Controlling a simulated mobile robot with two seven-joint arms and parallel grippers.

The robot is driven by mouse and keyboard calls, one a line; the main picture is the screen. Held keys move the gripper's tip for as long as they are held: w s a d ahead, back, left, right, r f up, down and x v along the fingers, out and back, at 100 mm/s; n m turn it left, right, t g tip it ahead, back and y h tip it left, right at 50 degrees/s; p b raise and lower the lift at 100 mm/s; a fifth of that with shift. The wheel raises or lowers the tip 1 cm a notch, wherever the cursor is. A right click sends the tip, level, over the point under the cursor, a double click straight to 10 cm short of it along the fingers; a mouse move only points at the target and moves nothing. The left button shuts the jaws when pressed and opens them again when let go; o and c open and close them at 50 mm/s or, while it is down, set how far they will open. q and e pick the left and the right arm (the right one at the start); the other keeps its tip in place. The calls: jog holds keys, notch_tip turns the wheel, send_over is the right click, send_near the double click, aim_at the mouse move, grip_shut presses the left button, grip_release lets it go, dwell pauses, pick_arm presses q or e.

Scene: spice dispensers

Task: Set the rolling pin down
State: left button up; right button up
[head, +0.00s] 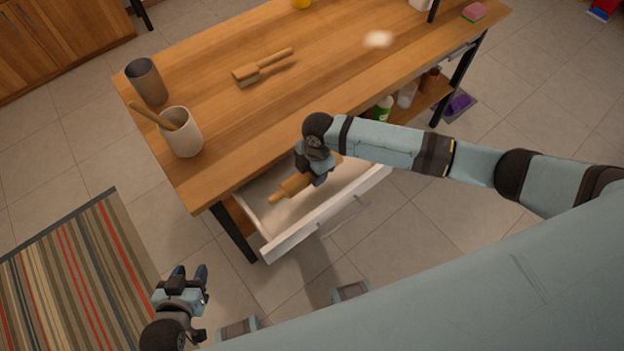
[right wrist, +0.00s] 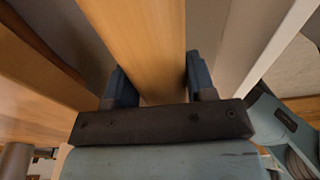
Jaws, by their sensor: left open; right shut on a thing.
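The wooden rolling pin (head: 293,187) is at the open white drawer (head: 325,222) under the table's front edge. My right gripper (head: 318,178) is shut on the rolling pin's body from above. In the right wrist view the rolling pin (right wrist: 145,45) runs between my two fingers (right wrist: 152,85), with the drawer's front wall (right wrist: 268,45) to the right. I cannot tell whether the pin touches the drawer floor. My left gripper (head: 190,284) is open and empty, low at the left, away from the table.
Bottles stand on the lower shelf. A striped rug (head: 80,275) lies at the left.

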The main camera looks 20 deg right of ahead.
jog(key=shift+f, duration=2.5)
jog(key=shift+f, duration=0.15)
jog(key=o, duration=1.1)
jog(key=shift+c, duration=0.2)
